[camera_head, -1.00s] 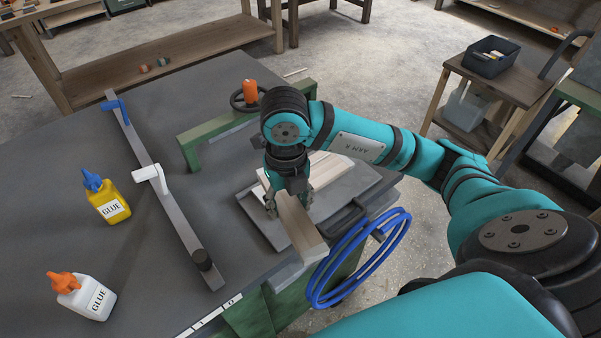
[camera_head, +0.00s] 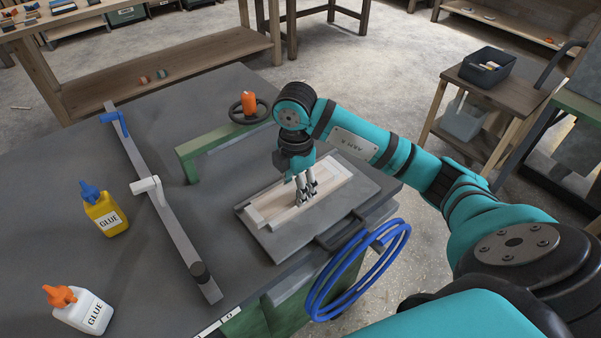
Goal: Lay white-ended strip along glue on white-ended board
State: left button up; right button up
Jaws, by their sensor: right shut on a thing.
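A pale wooden board (camera_head: 325,174) lies on a grey slab-like tray (camera_head: 277,246) at the table's right side; a white end shows at its near left. My right gripper (camera_head: 307,199) points down over the board, shut on a pale wooden strip (camera_head: 284,213). The strip runs lengthwise along the board's near side, roughly parallel to it. Whether it touches the board or sits just above it I cannot tell. The fingers hide part of the strip and board. No glue line can be made out. My left gripper is not in view.
A yellow glue bottle (camera_head: 106,213) and a white glue bottle (camera_head: 82,310) stand at the left. A long bar clamp (camera_head: 168,212) lies between them and the tray. A green clamp frame (camera_head: 205,153) is behind. Blue hose coils (camera_head: 340,280) hang at the table's front edge.

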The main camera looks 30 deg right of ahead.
jog(key=w+d, duration=0.1)
jog(key=w, duration=0.1)
jog(key=w+d, duration=0.1)
jog(key=d, duration=0.1)
jog(key=w+d+p, duration=0.1)
jog(key=w+d, duration=0.1)
jog(key=shift+w+f, duration=0.3)
jog(key=shift+f, duration=0.05)
notch_tip(320, 180, down, 3)
jog(key=shift+f+p, duration=0.2)
jog(key=shift+p, duration=0.2)
jog(key=shift+f, duration=0.2)
jog(key=o, duration=1.2)
